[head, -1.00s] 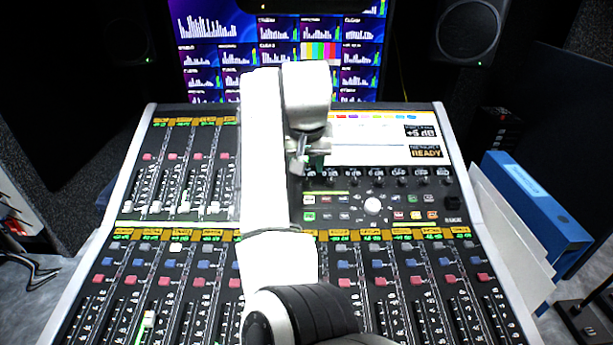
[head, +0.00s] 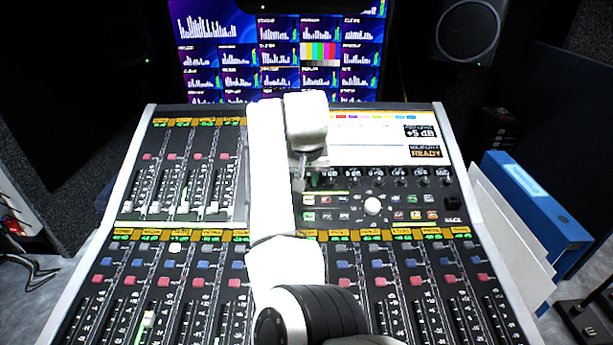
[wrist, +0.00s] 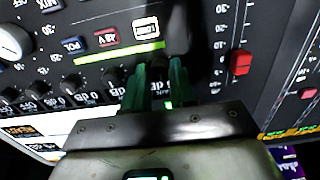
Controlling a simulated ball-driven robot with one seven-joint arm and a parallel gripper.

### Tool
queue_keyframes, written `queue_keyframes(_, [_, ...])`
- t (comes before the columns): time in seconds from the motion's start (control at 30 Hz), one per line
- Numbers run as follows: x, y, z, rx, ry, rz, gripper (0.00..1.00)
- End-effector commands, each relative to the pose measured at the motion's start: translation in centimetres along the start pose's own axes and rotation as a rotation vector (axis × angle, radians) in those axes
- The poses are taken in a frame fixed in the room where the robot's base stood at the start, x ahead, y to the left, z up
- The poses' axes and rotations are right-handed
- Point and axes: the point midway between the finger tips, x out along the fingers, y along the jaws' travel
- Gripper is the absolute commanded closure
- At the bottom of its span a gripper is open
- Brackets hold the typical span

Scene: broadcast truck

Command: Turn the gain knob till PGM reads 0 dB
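The readout panel (head: 422,131) at the upper right of the console appears to read +5 dB, with READY below it; its small print is too blurred to read. A row of small black knobs (head: 402,181) runs below the white screen strip. My gripper (head: 309,182) points down at the left end of that row. In the wrist view, its two teal fingers (wrist: 157,88) are apart, close to the panel surface. Neighbouring knobs (wrist: 55,101) show to the left in the wrist view.
A larger white knob (head: 373,206) stands right of my gripper among small lit buttons. Fader strips (head: 185,190) lie to the left and along the front. A monitor (head: 225,55) stands behind; a blue binder (head: 535,205) is at the right.

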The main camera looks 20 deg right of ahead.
Motion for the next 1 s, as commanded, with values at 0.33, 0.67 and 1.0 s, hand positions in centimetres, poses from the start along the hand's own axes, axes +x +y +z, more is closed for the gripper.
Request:
queue_keyframes(0.33, [-0.03,0.0,-0.01,0.0,0.0,0.0,1.0])
queue_keyframes(0.67, [-0.35,0.09,-0.15,-0.058,-0.001,0.003,1.0])
queue_keyframes(1.0, [-0.5,0.02,-0.19,-0.279,-0.002,0.005,1.0])
